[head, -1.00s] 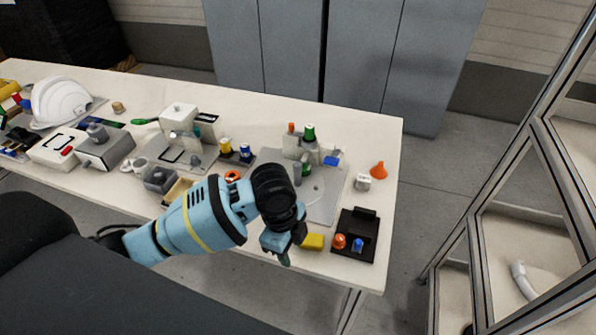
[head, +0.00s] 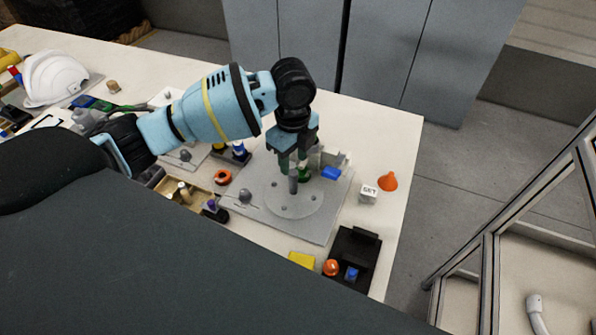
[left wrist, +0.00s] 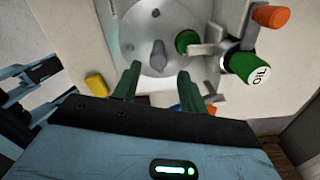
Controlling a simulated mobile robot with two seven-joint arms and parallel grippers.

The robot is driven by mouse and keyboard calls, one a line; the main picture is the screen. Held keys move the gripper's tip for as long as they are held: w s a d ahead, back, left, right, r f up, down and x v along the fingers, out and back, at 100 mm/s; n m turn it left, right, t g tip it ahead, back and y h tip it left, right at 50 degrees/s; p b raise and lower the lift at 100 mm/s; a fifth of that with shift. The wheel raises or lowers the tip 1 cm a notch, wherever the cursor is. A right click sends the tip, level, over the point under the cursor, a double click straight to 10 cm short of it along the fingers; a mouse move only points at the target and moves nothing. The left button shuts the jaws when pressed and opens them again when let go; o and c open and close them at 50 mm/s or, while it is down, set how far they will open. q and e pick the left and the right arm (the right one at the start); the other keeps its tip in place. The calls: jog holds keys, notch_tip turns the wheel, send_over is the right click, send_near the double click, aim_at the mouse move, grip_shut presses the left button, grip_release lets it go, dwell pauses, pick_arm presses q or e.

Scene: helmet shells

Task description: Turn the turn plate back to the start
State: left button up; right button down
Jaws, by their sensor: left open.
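The turn plate (head: 290,205) is a round grey disc with dark holes, set on a flat grey base (head: 258,216). It also shows in the left wrist view (left wrist: 134,42). A grey upright peg (head: 293,183) stands on it, and it shows in the left wrist view (left wrist: 158,56). A green part (left wrist: 187,40) is at the plate's edge beside a grey block. My left gripper (head: 292,168) points down over the plate's far side, close to the peg. Its green fingers are apart and empty in the left wrist view (left wrist: 158,82). My right gripper is out of view.
A green bottle marked OIL (left wrist: 252,68) and an orange part (left wrist: 270,17) stand beside the plate. A white SET cube (head: 368,194), orange cone (head: 388,181), black holder (head: 354,252) and yellow block (head: 302,259) surround the base. The table's right edge is near.

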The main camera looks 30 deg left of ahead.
aim_at(293, 172)
pick_arm(q)
jog(key=shift+s+f, duration=0.3)
jog(key=shift+f, duration=0.2)
notch_tip(293, 172, down, 7)
jog(key=shift+w+r, duration=0.1)
grip_shut()
